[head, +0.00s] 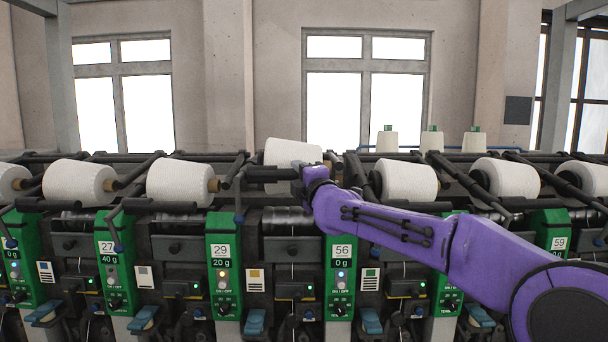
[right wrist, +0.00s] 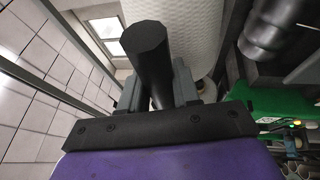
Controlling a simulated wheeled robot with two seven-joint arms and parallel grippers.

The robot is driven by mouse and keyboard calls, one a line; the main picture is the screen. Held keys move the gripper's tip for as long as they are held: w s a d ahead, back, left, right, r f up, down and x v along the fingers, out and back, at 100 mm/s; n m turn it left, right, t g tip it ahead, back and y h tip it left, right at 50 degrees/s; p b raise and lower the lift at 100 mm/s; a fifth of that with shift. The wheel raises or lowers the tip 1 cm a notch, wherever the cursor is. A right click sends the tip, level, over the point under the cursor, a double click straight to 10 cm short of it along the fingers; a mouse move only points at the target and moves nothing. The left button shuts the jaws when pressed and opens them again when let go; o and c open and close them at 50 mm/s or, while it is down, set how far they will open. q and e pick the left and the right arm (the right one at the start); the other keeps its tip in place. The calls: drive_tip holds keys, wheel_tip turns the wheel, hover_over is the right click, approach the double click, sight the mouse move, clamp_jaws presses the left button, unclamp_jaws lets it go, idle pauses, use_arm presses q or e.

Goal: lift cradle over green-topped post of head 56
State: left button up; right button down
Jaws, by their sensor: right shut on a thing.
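The black cradle handle (head: 268,174) of the head by the green post marked 56 (head: 340,278) sticks out level in front of a white yarn package (head: 290,151). My right gripper (head: 301,172) is shut on this handle. In the right wrist view the thick black handle (right wrist: 149,55) stands between the grey fingers of the gripper (right wrist: 158,92), with the white package (right wrist: 190,28) behind it. That package sits a little higher than its neighbours. My right arm covers part of the area right of the green post's top. My left gripper is not in view.
Other white packages (head: 180,182) in black cradles line the machine on both sides. Green post 29 (head: 222,262) stands to the left and post 59 (head: 556,243) far right. Several white cones (head: 388,141) stand behind. Open air lies above the row.

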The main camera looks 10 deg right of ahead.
drive_tip(key=c, duration=0.9)
unclamp_jaws()
drive_tip(key=shift+f, duration=0.1)
drive_tip(key=shift+d, duration=0.1)
drive_tip(key=b+v, duration=0.6)
drive_tip(key=v, duration=0.4)
drive_tip(key=shift+s, duration=0.3)
